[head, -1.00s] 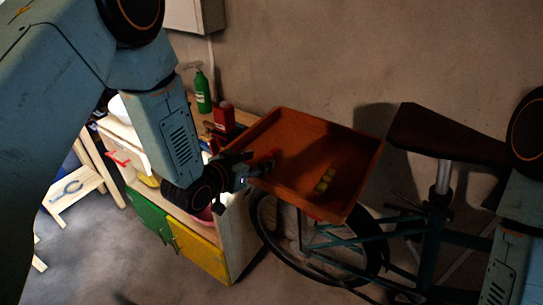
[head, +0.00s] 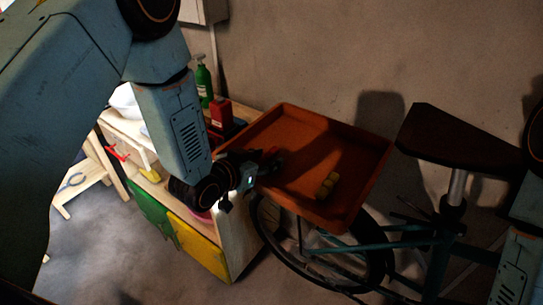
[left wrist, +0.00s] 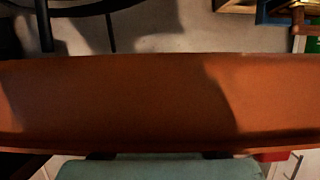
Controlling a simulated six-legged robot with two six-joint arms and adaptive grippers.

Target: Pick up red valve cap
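I cannot make out a red valve cap for certain in either view. An orange-brown tray (head: 345,132) stands tilted in the middle of the head view, and its plain surface (left wrist: 120,95) fills most of the left wrist view. My left gripper (head: 271,163) is at the tray's left side, over its edge. Its fingers are dark and small there, so their opening is unclear. A small red patch (left wrist: 272,156) shows at the bottom of the left wrist view; I cannot tell what it is. My right gripper is out of view.
A wooden bench (head: 226,238) at left holds a red box (head: 220,112) and a green bottle (head: 203,80). A bicycle with a dark saddle (head: 455,135) stands at right, partly under the tray. A wall is behind.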

